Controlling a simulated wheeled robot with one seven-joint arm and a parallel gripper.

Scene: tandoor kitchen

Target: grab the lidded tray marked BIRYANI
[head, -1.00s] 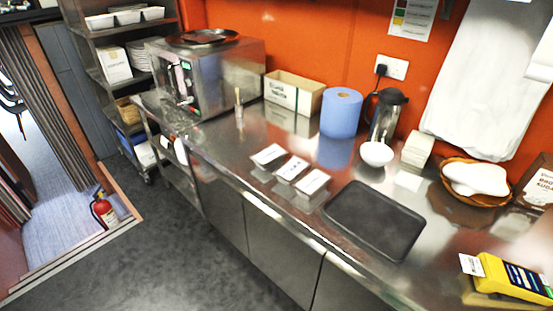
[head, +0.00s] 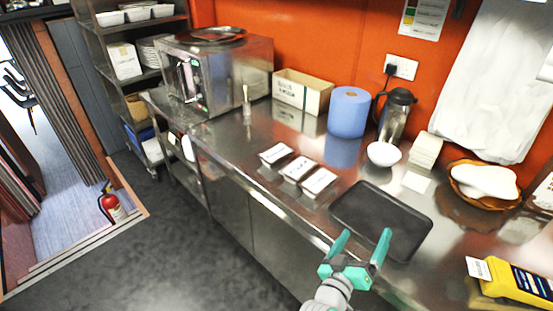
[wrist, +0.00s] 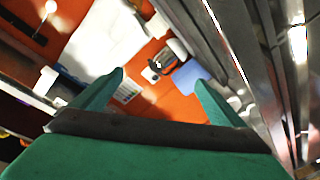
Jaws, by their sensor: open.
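Three small lidded trays with white labelled tops stand in a row on the steel counter in the head view: a left one (head: 275,153), a middle one (head: 297,169) and a right one (head: 319,182). Their lettering is too small to read, so I cannot tell which is marked BIRYANI. My gripper (head: 364,240) is open and empty, in front of the black flat tray and to the lower right of the lidded trays. In the wrist view my gripper (wrist: 160,92) shows two green fingers spread apart with nothing between them. No lidded tray is clear there.
A black flat tray (head: 400,241) lies right of the lidded trays. Behind stand a white bowl (head: 384,154), a blue paper roll (head: 348,112), a jug (head: 396,115) and a cardboard box (head: 301,92). A yellow device (head: 510,281) is at lower right.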

